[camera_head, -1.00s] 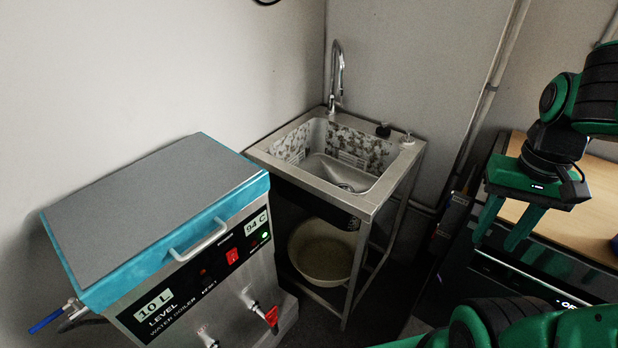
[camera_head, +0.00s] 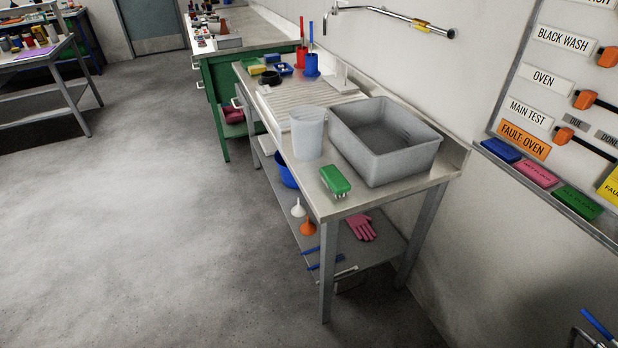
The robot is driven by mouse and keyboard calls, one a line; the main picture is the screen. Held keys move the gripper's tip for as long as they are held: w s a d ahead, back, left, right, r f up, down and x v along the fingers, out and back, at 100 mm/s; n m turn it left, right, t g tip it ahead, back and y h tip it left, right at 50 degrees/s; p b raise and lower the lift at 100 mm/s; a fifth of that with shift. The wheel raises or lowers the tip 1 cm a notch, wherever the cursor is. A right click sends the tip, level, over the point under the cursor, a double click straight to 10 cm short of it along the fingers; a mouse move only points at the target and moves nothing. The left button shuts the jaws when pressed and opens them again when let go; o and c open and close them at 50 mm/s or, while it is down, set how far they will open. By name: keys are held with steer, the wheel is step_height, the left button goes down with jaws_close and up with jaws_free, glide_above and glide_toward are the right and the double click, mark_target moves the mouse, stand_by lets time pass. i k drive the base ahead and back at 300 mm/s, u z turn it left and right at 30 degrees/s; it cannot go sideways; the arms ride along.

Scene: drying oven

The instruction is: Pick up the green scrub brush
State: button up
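The green scrub brush (camera_head: 335,180) lies near the front corner of a steel bench (camera_head: 368,199), with its green back up and pale bristles just showing underneath. It sits in front of a white translucent bucket (camera_head: 308,133) and to the left of a grey plastic tub (camera_head: 386,140), apart from both. My gripper is not in view now.
A label board (camera_head: 560,85) hangs on the right wall. Open concrete floor (camera_head: 150,230) lies left and in front.

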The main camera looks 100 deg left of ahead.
mark_target(338, 184)
steer(key=u, duration=2.95)
steer(key=i, duration=1.2)
steer(key=z, duration=1.15)
